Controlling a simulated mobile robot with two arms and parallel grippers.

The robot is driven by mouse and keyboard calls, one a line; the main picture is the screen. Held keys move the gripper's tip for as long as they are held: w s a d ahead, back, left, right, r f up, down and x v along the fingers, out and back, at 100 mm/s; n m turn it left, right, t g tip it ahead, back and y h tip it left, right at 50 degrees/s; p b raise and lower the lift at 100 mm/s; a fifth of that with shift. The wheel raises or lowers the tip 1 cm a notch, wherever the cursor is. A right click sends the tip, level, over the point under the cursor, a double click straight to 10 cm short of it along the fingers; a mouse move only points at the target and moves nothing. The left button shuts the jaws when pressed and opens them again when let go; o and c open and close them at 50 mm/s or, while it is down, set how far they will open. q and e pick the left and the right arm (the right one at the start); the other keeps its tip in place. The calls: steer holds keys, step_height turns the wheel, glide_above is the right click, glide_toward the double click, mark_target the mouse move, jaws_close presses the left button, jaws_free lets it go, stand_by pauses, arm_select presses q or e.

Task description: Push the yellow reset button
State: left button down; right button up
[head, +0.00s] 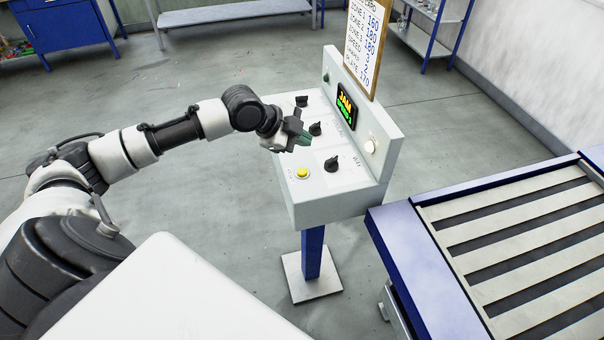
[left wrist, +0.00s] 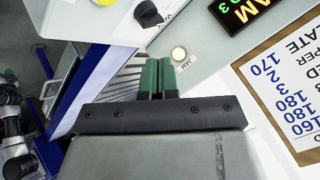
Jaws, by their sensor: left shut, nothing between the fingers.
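The yellow button (head: 302,173) sits near the front corner of the sloped white control panel (head: 337,205), left of a black knob (head: 331,164). A sliver of the yellow button also shows at the top left edge of the left wrist view (left wrist: 104,2). My left gripper (head: 304,138) is over the panel, farther back than the button and apart from it. Its green fingertips are together with nothing between them, as the left wrist view also shows (left wrist: 158,76). My right gripper is not in view.
More black knobs (head: 316,128) are on the panel near my gripper. The upright back holds a display (head: 346,107) reading JAM, a pale round lamp (head: 371,146) and a settings board (head: 368,45). A blue-framed slatted conveyor (head: 440,262) stands at the right.

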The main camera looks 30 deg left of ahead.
arm_select(q)
steer(key=b, duration=0.4)
glide_above(302, 172)
step_height(302, 172, down, 5)
steer(key=shift+r, duration=0.15)
step_height(302, 172, down, 2)
steer(key=shift+b, duration=0.3)
steer(key=shift+f, duration=0.3)
stand_by(1.1)
steer(key=shift+f, duration=0.2)
steer(key=shift+f, duration=0.55)
stand_by(0.6)
steer(key=shift+r+p, duration=0.8)
steer(key=shift+r, duration=0.15)
